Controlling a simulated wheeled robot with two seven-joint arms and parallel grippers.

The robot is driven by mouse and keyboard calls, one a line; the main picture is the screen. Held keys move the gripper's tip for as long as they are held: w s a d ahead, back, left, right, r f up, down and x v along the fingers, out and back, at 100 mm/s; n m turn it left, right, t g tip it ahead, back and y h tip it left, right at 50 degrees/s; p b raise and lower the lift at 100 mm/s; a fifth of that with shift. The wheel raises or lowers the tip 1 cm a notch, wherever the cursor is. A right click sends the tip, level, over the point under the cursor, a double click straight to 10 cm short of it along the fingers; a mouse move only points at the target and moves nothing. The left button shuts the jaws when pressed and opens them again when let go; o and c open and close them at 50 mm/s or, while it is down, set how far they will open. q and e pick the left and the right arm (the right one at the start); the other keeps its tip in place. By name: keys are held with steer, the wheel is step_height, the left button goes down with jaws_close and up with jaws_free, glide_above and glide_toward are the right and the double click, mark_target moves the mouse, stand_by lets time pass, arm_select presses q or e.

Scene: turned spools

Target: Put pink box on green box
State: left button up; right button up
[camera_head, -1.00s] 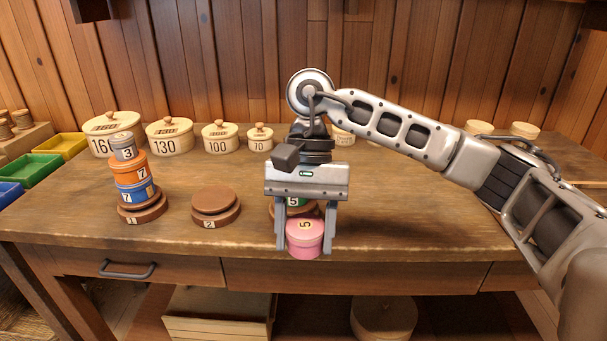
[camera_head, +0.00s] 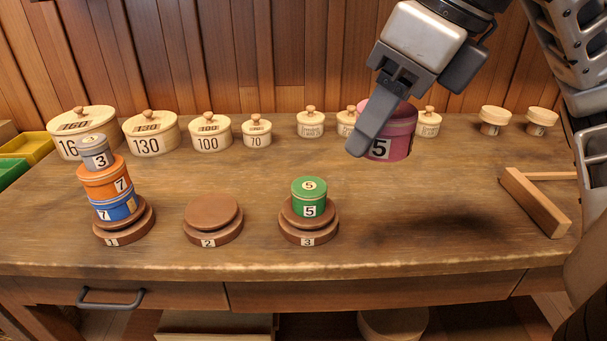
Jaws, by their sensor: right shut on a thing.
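The pink box (camera_head: 400,133), marked 5, is held in the air by my right gripper (camera_head: 408,112), above the right half of the workbench. The gripper is tilted, and one finger covers part of the box's left front. The green box (camera_head: 310,198), also marked 5, stands upright on the round wooden base marked 3 (camera_head: 308,231). Its top is bare. The pink box is up and to the right of the green box, apart from it. My left gripper is not in view.
Base 1 (camera_head: 123,232) carries stacked blue, orange and grey boxes. Base 2 (camera_head: 213,222) has no box on it. Lidded wooden containers (camera_head: 151,134) line the back. A wooden corner frame (camera_head: 536,203) lies right. The bench between base 3 and the frame is clear.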

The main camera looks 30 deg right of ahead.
steer(key=w+f, duration=0.4)
steer(key=w, duration=0.4)
glide_toward(300, 182)
steer(key=shift+w+a+f, duration=0.55)
steer(key=shift+w+f, duration=0.3)
steer(key=shift+w+f+b, duration=0.15)
steer(key=shift+f, duration=0.85)
steer(key=shift+w+f+b, duration=0.15)
steer(key=shift+f, duration=0.8)
steer(key=shift+f, duration=0.15)
steer(key=o, duration=1)
steer(key=shift+c, duration=0.2)
